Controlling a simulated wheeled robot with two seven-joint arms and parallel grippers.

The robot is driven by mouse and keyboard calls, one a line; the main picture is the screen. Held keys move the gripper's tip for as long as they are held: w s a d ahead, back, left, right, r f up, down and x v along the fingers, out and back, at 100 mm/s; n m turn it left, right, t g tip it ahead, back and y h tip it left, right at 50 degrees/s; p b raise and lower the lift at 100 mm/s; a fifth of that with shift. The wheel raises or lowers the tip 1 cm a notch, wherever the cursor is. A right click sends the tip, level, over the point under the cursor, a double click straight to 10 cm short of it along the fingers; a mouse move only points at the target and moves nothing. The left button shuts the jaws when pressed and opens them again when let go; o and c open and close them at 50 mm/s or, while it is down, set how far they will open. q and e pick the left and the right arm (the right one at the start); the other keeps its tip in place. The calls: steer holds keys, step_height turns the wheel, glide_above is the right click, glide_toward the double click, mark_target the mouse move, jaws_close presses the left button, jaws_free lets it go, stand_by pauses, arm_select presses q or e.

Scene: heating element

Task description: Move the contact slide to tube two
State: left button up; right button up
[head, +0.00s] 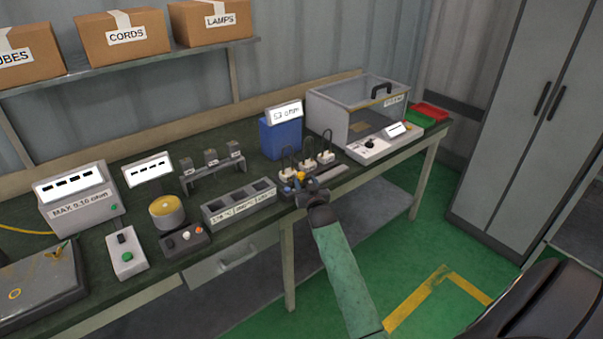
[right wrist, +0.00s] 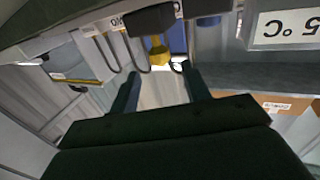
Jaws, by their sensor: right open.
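The contact slide shows as a yellow knob (head: 300,176) at the bench's front edge. In the right wrist view, the yellow knob (right wrist: 157,52) hangs under a dark block in the upside-down picture. My right gripper (head: 308,186) is at the knob in the head view. In the right wrist view my right gripper (right wrist: 159,72) is open, its fingers either side of the line to the knob, which sits just past the tips. Three cabled white pieces, perhaps the tubes, stand behind it; the middle one (head: 308,165) has no readable number. My left gripper is out of view.
A blue box (head: 280,138) with a "53 ohm" display stands behind. A grey three-well block (head: 240,205) is to the left, and a clear-walled case (head: 360,105) is to the right. The floor (head: 400,240) before the bench is clear.

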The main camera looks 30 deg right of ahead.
mark_target(302, 175)
steer(key=p+x, duration=0.1)
steer(key=x, duration=0.3)
steer(key=shift+r, duration=0.2)
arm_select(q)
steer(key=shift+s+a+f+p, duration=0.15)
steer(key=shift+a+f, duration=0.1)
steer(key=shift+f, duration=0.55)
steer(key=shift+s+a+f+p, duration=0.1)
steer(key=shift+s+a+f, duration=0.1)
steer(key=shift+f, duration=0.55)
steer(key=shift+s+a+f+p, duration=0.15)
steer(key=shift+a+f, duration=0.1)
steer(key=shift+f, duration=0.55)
arm_select(e)
steer(key=shift+w+d+f, duration=0.1)
steer(key=shift+w, duration=0.3)
steer(key=shift+w+d+f, duration=0.1)
steer(key=shift+w+d, duration=0.05)
steer(key=shift+w, duration=0.3)
